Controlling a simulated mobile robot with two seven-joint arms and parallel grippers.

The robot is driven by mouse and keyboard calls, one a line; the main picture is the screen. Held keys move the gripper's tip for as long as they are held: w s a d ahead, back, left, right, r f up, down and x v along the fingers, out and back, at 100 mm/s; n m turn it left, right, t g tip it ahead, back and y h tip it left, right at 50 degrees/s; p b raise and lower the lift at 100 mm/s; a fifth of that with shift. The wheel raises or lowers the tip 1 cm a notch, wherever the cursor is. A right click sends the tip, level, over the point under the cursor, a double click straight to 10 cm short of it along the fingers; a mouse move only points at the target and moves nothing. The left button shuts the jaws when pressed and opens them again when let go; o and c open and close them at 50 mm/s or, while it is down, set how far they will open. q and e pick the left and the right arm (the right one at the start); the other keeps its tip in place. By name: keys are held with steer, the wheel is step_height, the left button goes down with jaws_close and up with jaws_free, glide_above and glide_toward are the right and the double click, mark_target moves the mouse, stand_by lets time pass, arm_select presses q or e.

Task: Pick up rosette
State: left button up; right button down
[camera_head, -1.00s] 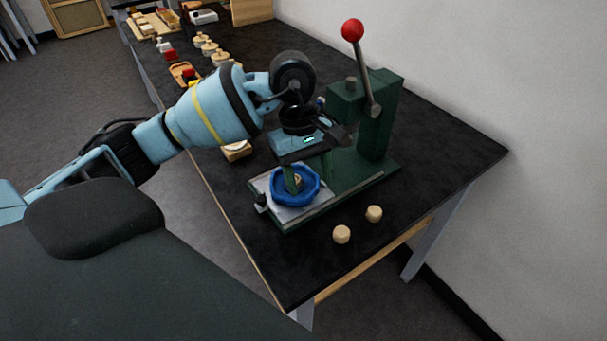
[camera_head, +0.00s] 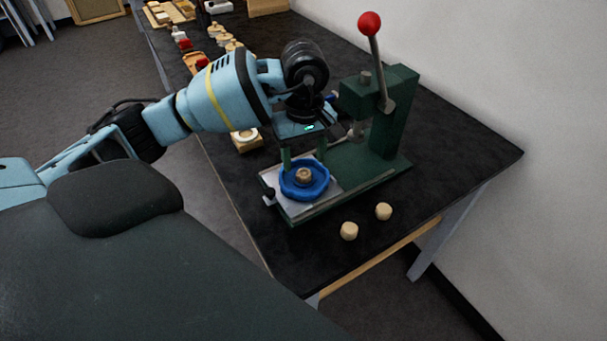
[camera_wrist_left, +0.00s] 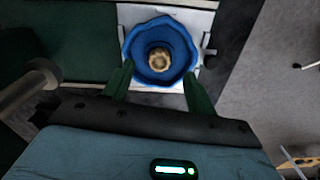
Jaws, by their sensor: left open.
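A small tan-gold rosette (camera_head: 303,175) sits in the middle of a blue ring-shaped dish (camera_head: 304,194) on the pale plate of a green press. In the left wrist view, the rosette (camera_wrist_left: 158,60) shows at the centre of the blue dish (camera_wrist_left: 137,46). My left gripper (camera_head: 304,158) is open and empty, its two green fingers above and behind the dish in the head view. In the left wrist view, the fingers of my left gripper (camera_wrist_left: 158,88) stand apart at the near side of the dish, either side of the rosette's line. My right gripper is not in view.
The green press (camera_head: 392,120) with a red-knobbed lever (camera_head: 370,24) stands close right of the gripper. Two wooden pegs (camera_head: 349,231) (camera_head: 383,211) lie on the black bench (camera_head: 450,150) in front. A wooden block (camera_head: 247,142) is left, and several items line the bench's far end.

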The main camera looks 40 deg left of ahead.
mark_target(304, 173)
arm_select(q)
steer(key=shift+f, duration=1.95)
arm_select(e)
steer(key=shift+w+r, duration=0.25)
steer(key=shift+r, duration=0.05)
arm_select(q)
steer(key=shift+c, duration=0.4)
steer(key=shift+c, duration=1.1)
steer(key=c, duration=0.8)
steer(key=shift+o, duration=0.2)
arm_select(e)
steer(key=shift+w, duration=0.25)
arm_select(q)
steer(key=shift+r, duration=0.15)
